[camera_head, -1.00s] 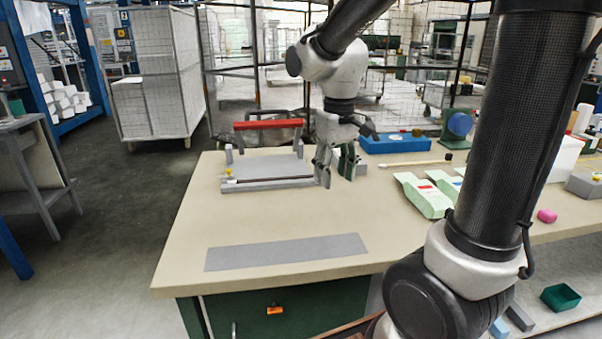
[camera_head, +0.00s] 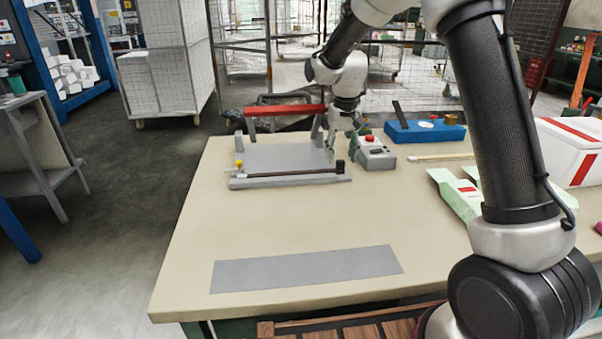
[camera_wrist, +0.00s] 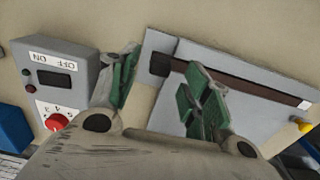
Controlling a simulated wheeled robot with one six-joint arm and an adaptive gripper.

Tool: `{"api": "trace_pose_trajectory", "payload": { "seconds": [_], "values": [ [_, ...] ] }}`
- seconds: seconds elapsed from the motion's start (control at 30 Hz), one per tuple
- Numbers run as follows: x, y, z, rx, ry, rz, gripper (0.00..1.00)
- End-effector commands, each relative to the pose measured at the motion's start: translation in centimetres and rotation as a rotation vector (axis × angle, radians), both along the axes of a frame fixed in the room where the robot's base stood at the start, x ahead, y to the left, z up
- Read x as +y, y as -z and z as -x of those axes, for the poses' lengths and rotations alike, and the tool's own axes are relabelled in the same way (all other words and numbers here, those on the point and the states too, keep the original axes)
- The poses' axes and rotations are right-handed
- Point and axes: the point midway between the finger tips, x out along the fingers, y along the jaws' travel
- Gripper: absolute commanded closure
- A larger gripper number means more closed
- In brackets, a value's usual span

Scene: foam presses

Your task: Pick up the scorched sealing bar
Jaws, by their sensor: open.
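The scorched sealing bar is a long dark brown bar (camera_head: 285,175) with a black block at its right end. It lies along the front edge of the grey sealing press (camera_head: 285,157) on the bench. In the wrist view the bar (camera_wrist: 235,83) runs diagonally, with its black end near my right finger, which covers a little of it. My gripper (camera_wrist: 165,58) is open, with green-padded fingers spread and nothing between them. In the head view my gripper (camera_head: 329,147) is at the press's right side, behind the bar's right end, partly hidden by my wrist.
A grey control box (camera_head: 372,153) with a red knob stands close right of the press. A red-handled lever (camera_head: 284,110) spans above its back. The bench front is clear around a grey strip (camera_head: 306,270).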

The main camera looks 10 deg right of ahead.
Motion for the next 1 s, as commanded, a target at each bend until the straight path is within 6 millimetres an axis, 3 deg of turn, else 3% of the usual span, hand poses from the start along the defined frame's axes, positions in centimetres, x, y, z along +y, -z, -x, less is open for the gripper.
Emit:
{"api": "trace_pose_trajectory", "payload": {
  "seconds": [0.2, 0.43, 0.47, 0.7, 1.0],
  "values": [
    [-0.1, 2.9, 0.0, 0.002, 0.0, 0.0, 0.52],
    [-0.1, 3.1, 0.0, 0.0, 0.0, 0.0, 0.52],
    [-0.1, 3.1, 0.0, 0.0, 0.0, 0.0, 0.54],
    [-0.1, 3.1, 0.0, 0.0, 0.0, 0.0, 0.97],
    [-0.1, 3.0, 0.0, -0.001, 0.0, 0.0, 1.0]
  ]
}}
